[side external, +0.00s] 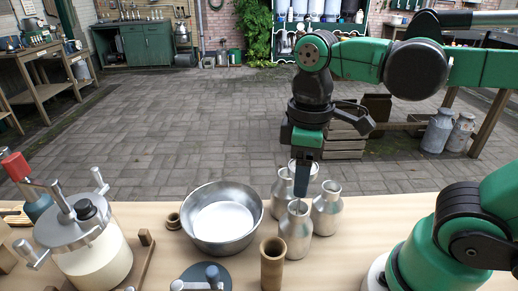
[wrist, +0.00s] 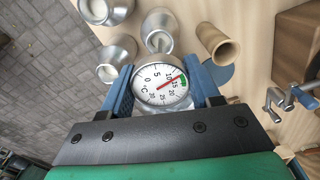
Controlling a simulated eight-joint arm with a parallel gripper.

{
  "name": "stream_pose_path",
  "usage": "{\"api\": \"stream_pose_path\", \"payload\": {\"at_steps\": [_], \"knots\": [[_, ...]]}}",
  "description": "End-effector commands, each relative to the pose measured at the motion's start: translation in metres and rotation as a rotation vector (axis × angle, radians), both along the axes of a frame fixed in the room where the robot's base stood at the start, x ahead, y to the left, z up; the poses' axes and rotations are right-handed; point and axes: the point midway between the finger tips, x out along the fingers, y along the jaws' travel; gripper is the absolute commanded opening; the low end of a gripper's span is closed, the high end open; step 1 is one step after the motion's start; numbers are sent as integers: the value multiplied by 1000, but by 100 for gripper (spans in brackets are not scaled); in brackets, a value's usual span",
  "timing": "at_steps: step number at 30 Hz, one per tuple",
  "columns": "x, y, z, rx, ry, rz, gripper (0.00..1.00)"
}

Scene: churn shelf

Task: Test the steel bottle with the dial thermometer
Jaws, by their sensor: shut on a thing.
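My gripper (wrist: 165,85) is shut on the dial thermometer (wrist: 152,82). Its round white face sits between my two blue fingers, and the red needle points between 10 and 15, at the green band. In the side view, my gripper (side external: 301,193) points straight down over the group of steel bottles, close to the mouth of the front steel bottle (side external: 296,238).
A wide metal basin (side external: 222,246) stands left of the bottles. A wooden cup (side external: 272,264) and a dark round disc (side external: 200,280) are at the front. A lidded churn (side external: 92,250) with handles stands at the left. Free tabletop lies right of the bottles.

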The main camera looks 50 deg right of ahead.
Motion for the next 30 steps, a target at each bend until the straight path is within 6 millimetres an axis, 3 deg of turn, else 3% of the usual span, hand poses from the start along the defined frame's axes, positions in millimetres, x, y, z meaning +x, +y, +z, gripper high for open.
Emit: {"api": "stream_pose_path", "payload": {"at_steps": [30], "knots": [[0, 0, -22, 0, 0, 0, 26]]}}
